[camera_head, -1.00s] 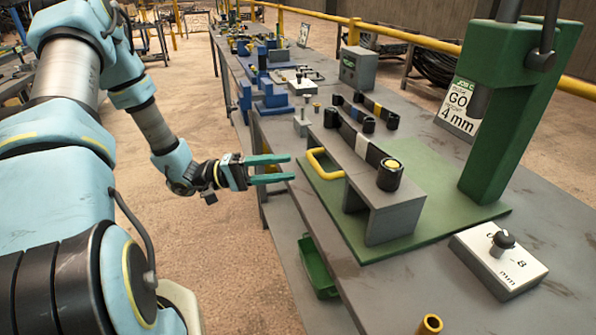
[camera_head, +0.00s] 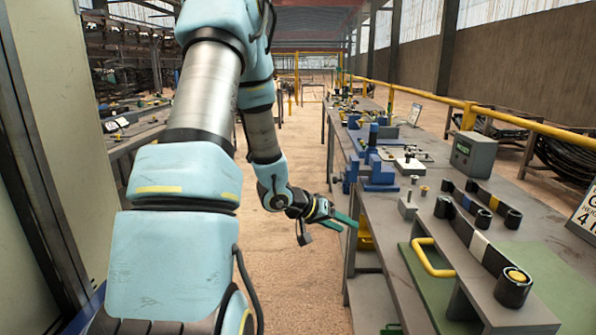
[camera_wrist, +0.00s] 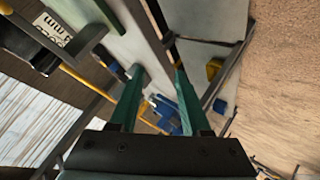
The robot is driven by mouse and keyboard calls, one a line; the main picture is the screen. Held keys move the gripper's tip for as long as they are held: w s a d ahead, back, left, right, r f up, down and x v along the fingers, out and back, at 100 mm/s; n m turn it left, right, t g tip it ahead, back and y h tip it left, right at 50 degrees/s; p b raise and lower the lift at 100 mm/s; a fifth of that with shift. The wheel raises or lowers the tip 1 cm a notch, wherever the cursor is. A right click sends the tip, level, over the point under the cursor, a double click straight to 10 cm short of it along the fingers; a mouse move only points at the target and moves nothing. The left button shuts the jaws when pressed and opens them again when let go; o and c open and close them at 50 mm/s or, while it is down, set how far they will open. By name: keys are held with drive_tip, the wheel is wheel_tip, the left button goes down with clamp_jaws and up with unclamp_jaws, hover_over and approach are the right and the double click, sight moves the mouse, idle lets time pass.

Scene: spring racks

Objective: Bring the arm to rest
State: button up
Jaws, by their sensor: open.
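My gripper (camera_head: 346,221) has green fingers and hangs at the end of my blue arm, by the left edge of the long grey bench (camera_head: 548,196). In the head view the fingers point right, toward that edge, and overlap one another. In the wrist view my gripper (camera_wrist: 158,74) shows two fingers apart with nothing held between them. I cannot tell from the head view how far the fingertips are from the bench edge.
A yellow rail (camera_head: 540,127) runs behind. The aisle floor (camera_head: 305,265) left of the bench is clear.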

drive_tip(key=s+a+r+n+t+y, duration=0.1)
drive_tip(key=s+a+r+n+y, duration=0.15)
drive_tip(key=a+y, duration=0.9)
drive_tip(key=s+a+r+g+h, duration=0.1)
drive_tip(key=s+a+g, duration=0.1)
drive_tip(key=s, duration=0.4)
drive_tip(key=s+a+r+g+h, duration=0.1)
drive_tip(key=s+a+r+g, duration=0.1)
drive_tip(key=s+a, duration=0.3)
drive_tip(key=shift+s+a+r+n, duration=0.25)
drive_tip(key=shift+s+n, duration=0.2)
drive_tip(key=shift+s, duration=0.75)
